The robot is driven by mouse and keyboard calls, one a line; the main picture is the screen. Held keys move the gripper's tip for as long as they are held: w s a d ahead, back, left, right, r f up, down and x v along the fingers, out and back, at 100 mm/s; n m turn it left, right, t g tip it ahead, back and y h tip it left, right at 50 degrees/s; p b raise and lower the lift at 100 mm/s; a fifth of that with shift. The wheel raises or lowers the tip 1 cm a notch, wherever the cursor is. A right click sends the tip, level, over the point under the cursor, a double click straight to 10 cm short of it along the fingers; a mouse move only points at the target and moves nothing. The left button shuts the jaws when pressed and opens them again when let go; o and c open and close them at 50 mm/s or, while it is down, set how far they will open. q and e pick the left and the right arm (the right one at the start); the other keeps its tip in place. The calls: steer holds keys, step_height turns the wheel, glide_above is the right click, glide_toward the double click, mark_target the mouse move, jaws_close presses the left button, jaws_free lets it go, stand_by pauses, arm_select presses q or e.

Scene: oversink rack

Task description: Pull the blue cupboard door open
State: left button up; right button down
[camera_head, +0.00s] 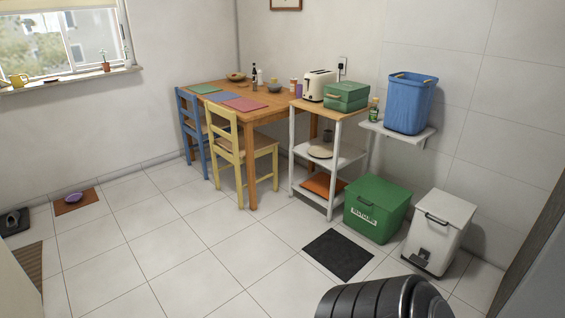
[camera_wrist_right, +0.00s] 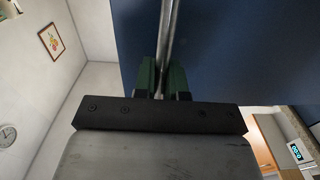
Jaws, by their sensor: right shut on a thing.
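The blue cupboard door (camera_wrist_right: 240,50) fills the upper right of the right wrist view as a flat dark blue panel. A long thin metal bar handle (camera_wrist_right: 171,25) runs up along it near its left edge. My right gripper (camera_wrist_right: 163,78) has its green fingers on either side of the handle and is shut on it. The lower end of the handle is hidden between the fingers. The blue door and my right gripper cannot be made out in the head view. My left gripper is in neither view.
The head view shows open tiled floor (camera_head: 180,235) with a dark mat (camera_head: 338,254), a green bin (camera_head: 377,208) and a white pedal bin (camera_head: 438,232). A shelf trolley (camera_head: 330,157), table and chairs stand behind. A dark panel edge (camera_head: 535,255) rises at the right.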

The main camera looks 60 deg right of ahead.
stand_by(0.3)
steer(key=c, duration=1.2)
jaws_free()
steer(key=b+v, duration=0.1)
steer(key=v, duration=1)
steer(key=shift+w, duration=0.1)
